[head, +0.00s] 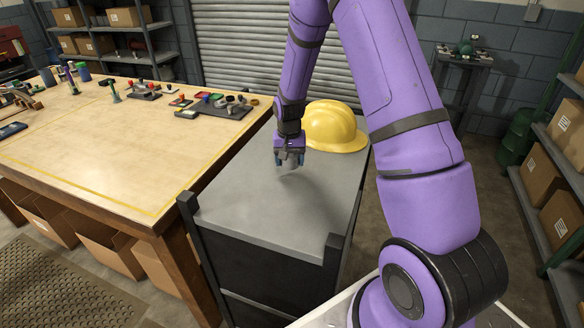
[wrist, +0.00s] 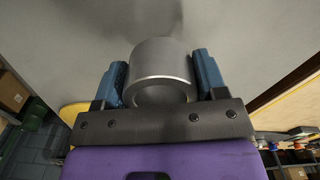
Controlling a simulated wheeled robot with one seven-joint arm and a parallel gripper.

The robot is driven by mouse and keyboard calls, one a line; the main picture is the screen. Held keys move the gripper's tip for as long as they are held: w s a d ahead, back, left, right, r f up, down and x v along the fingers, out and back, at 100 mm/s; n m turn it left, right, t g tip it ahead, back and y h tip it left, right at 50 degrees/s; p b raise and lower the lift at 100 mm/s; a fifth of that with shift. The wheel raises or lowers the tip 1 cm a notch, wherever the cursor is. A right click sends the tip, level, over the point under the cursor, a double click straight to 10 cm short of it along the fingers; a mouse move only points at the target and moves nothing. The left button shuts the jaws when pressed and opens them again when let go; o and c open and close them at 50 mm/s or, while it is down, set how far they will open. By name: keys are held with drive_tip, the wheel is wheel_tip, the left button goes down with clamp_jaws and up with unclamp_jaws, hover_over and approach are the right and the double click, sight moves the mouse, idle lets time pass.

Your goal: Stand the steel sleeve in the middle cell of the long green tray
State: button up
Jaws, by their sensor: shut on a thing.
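The steel sleeve (wrist: 163,52) is a grey metal ring-shaped cylinder in the wrist view, one open end facing the camera. My gripper (wrist: 160,78) is shut on it, with a blue finger pad on each side. In the head view my gripper (head: 289,159) points down over the grey cabinet top (head: 265,200), apparently a little above it, and the sleeve cannot be made out there. I cannot pick out the long green tray for sure; a small piece with green and red (head: 181,101) lies among parts on the wooden workbench (head: 100,150).
A yellow hard hat (head: 334,127) stands on the cabinet just behind and right of my gripper. A dark tray of small parts (head: 218,104) sits near the bench's right edge. The front of the cabinet top and the near bench are clear.

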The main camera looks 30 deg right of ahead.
sight(290, 175)
drive_tip(key=shift+f, duration=1.7)
drive_tip(key=shift+f, duration=0.2)
drive_tip(key=o, duration=1.3)
